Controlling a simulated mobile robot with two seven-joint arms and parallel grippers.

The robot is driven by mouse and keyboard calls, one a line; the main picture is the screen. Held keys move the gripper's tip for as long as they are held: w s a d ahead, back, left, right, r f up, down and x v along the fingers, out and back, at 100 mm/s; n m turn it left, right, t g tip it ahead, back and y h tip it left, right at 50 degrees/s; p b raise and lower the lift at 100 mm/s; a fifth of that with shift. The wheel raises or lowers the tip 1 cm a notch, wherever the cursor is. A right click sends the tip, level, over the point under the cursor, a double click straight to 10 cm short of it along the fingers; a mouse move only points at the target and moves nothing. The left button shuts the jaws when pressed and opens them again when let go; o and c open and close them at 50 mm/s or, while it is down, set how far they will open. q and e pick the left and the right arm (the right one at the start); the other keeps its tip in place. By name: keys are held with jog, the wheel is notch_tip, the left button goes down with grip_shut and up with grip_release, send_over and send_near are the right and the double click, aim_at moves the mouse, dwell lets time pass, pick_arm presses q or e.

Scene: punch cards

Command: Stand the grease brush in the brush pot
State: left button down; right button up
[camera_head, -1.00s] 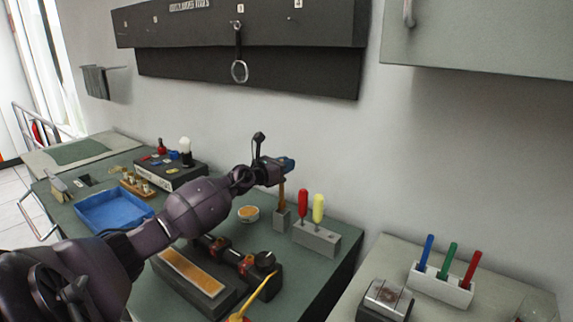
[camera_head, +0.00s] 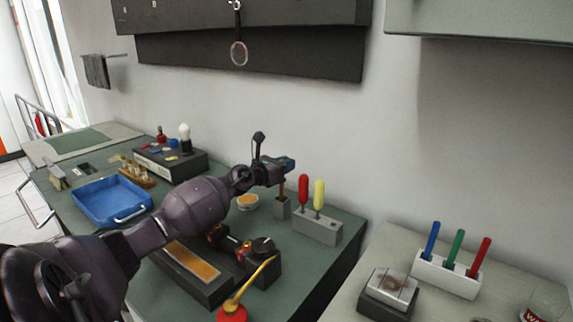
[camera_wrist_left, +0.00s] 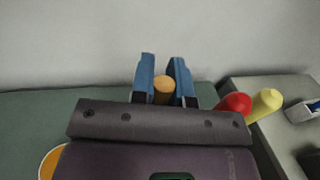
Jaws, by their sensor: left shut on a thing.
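My left gripper (camera_head: 288,163) is shut on the grease brush (camera_head: 282,188), and its blue fingers stand on either side of the brush's wooden handle end (camera_wrist_left: 163,91) in the left wrist view. The brush hangs upright below the fingers. The brush pot (camera_head: 282,208), a small grey square block, is directly under it. The brush's lower end meets the top of the pot and appears to be inside its opening; the bristles are hidden. My right gripper is not in view.
A grey holder (camera_head: 317,229) with red and yellow handled tools stands right of the pot. A round tin with orange contents (camera_head: 248,201) is to its left. A yellow-spouted red oil can (camera_head: 233,312) stands in front. A blue tray (camera_head: 110,203) lies at left.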

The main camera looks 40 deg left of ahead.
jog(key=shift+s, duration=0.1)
pick_arm(q)
jog(key=c, duration=1)
grip_release()
jog(key=shift+c, duration=0.2)
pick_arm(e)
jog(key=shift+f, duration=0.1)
pick_arm(q)
jog(key=s+a, duration=0.1)
jog(key=s, duration=0.9)
jog(key=shift+s+r+p, duration=0.15)
jog(key=shift+s+p, duration=0.15)
jog(key=shift+s, duration=0.05)
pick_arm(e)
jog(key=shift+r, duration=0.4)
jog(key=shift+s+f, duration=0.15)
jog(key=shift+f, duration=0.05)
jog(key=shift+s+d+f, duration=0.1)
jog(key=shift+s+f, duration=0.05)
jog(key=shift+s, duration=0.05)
